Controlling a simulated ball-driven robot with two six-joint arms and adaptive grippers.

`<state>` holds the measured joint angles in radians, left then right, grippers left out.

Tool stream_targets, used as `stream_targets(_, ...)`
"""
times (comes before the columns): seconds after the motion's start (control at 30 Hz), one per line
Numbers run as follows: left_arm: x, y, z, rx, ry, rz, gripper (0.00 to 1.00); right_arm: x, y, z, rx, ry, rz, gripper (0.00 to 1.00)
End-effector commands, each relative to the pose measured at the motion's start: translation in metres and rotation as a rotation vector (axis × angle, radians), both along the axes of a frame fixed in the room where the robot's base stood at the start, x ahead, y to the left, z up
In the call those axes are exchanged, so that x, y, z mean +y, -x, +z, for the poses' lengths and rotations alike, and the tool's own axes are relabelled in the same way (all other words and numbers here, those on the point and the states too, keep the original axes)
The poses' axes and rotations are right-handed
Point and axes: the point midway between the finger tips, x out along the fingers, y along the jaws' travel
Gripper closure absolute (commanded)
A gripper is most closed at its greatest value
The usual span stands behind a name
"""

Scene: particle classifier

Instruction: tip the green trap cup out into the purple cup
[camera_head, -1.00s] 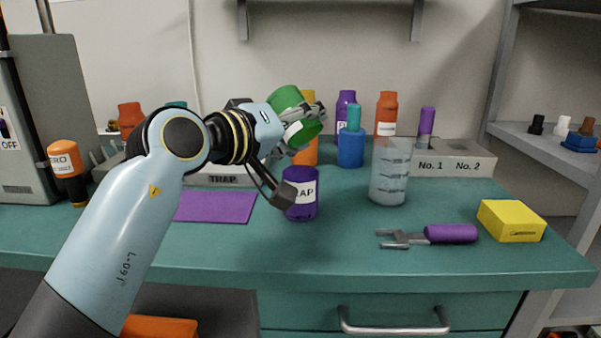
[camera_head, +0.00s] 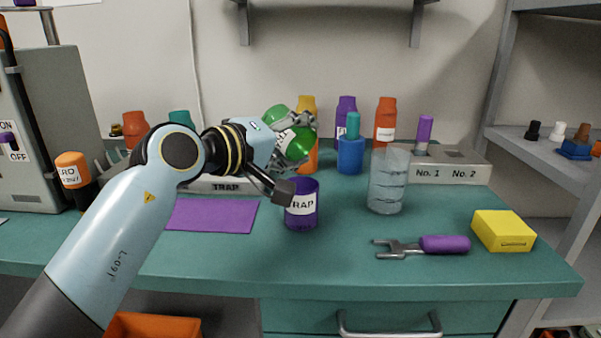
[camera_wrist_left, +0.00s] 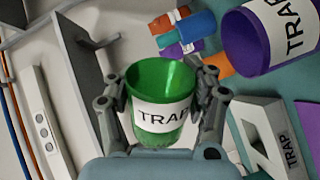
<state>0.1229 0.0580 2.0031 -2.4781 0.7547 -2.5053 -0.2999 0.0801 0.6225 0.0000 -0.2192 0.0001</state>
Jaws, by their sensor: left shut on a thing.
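My left gripper (camera_wrist_left: 162,92) is shut on the green trap cup (camera_wrist_left: 162,88), with a finger on each side of it. In the head view the green cup (camera_head: 296,144) is held tilted, up in the air above the purple cup, partly covered by the gripper (camera_head: 292,128). The purple cup (camera_head: 302,218), with a white TRAP label, stands upright on the bench just below. It also shows in the left wrist view (camera_wrist_left: 240,45), at the upper right. Whether anything is inside either cup cannot be told. My right gripper is not in view.
A clear beaker (camera_head: 386,190) stands right of the purple cup. Behind are a blue bottle (camera_head: 350,157) and several coloured bottles. A purple mat (camera_head: 212,216) lies at left. A purple-handled tool (camera_head: 444,245) and a yellow block (camera_head: 502,231) lie at right. The front bench is clear.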

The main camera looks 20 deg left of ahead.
Motion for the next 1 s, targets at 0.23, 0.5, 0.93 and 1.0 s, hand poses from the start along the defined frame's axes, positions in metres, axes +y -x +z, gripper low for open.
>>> stream_targets(0.23, 0.008, -0.004, 0.003, 0.106, 0.192, 0.001, 0.83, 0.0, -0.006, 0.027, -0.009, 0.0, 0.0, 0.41)
stream_targets(0.5, 0.025, -0.014, -0.009, 0.332, 0.611, 0.003, 0.83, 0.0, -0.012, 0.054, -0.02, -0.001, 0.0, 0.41)
stream_targets(0.93, 0.053, -0.029, -0.029, 0.71, 1.312, 0.002, 0.83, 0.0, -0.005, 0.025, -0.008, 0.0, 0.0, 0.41)
stream_targets(1.0, 0.057, -0.031, -0.04, 0.742, 1.366, 0.002, 0.83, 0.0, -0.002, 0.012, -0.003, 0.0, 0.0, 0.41)
